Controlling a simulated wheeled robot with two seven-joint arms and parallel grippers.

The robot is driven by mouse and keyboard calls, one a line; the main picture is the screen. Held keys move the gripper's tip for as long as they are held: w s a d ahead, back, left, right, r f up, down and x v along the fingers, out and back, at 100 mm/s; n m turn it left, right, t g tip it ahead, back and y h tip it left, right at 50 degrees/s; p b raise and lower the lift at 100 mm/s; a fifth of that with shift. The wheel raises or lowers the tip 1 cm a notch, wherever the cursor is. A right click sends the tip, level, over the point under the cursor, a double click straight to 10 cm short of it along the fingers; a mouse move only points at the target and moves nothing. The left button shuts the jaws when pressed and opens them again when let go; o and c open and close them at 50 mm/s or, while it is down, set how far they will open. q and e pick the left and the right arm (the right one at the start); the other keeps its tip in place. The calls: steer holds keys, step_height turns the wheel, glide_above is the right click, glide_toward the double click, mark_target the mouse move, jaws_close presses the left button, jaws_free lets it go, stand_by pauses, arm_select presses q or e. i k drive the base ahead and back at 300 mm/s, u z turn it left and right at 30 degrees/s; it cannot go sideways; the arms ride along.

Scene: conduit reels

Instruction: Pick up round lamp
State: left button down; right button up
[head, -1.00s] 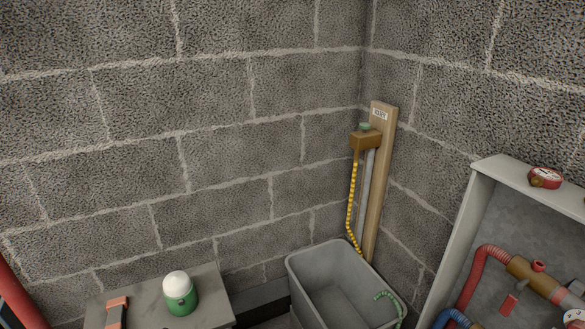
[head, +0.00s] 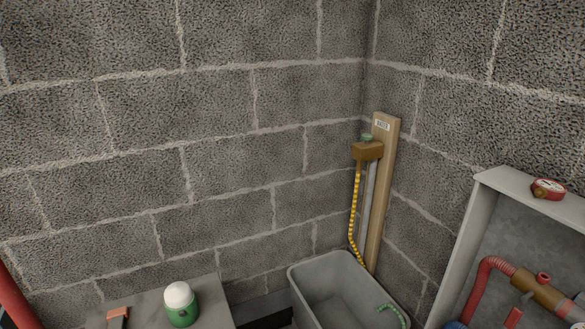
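The round lamp (head: 181,304) has a white dome top and a green body. It stands upright on a grey tabletop (head: 145,309) at the lower left of the head view. The lower edge of the picture runs just below it. Neither of my grippers shows in this view.
An orange-headed tool (head: 118,315) lies left of the lamp. A grey bin (head: 313,294) with a green hose piece stands to the right. A wooden post (head: 383,200) with a yellow cable is in the corner. A grey cabinet (head: 470,240) with red pipes stands far right.

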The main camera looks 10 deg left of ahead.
mark_target(178, 296)
steer(key=u, duration=0.05)
steer(key=i, duration=0.65)
steer(key=u, duration=2.25)
